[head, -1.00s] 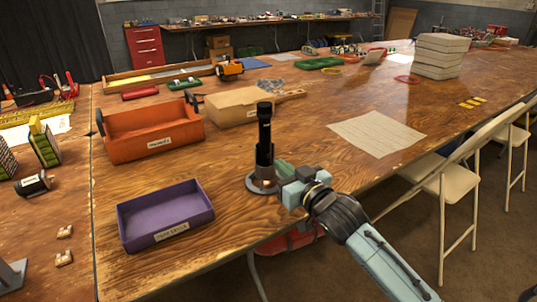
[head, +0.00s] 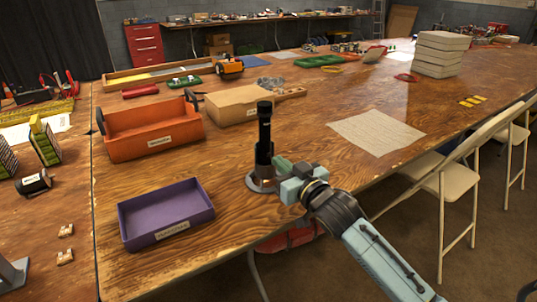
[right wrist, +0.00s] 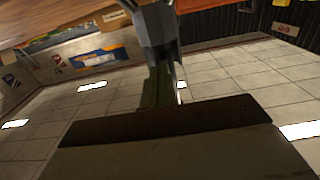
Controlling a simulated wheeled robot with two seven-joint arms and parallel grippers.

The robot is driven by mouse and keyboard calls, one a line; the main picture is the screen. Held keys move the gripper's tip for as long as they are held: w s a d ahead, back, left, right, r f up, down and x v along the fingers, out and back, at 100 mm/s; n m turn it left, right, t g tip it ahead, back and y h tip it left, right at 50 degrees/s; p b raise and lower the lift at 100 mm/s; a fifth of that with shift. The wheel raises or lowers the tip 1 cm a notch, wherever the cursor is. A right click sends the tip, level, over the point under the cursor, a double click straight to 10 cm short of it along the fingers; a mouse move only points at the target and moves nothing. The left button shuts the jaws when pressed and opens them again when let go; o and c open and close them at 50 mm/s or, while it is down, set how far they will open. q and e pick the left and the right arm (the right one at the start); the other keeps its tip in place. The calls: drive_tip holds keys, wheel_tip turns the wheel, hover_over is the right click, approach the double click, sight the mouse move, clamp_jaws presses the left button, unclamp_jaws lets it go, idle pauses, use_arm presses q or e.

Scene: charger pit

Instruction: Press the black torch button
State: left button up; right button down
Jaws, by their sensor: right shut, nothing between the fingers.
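The black torch (head: 264,135) stands upright in a round grey holder (head: 256,184) on the wooden table in the head view. My right gripper (head: 281,166) is shut and empty, with its green fingertips right beside the torch's lower body on the right. I cannot tell whether they touch it. The torch button cannot be made out. In the right wrist view a dark, blurred upright shape (right wrist: 160,60) shows close to the camera; I cannot tell what it is. My left gripper is not in view.
A purple tray (head: 125,222) lies at the front left of the torch. An orange toolbox (head: 125,145) and a cardboard box (head: 228,110) stand behind it. A paper sheet (head: 374,131) lies to the right. Folding chairs (head: 447,185) stand along the right edge.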

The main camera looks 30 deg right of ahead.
drive_tip(key=shift+w+a, duration=0.1)
drive_tip(key=shift+w, duration=1)
drive_tip(key=shift+s, duration=0.1)
drive_tip(key=shift+s+p, duration=1)
drive_tip(key=shift+s, duration=0.3)
drive_tip(key=shift+s+d+p, duration=0.2)
drive_tip(key=shift+s+p, duration=0.4)
drive_tip(key=shift+s, duration=0.7)
drive_tip(key=shift+s+d+p, duration=0.15)
drive_tip(key=shift+s+p, duration=0.4)
drive_tip(key=shift+s, duration=0.75)
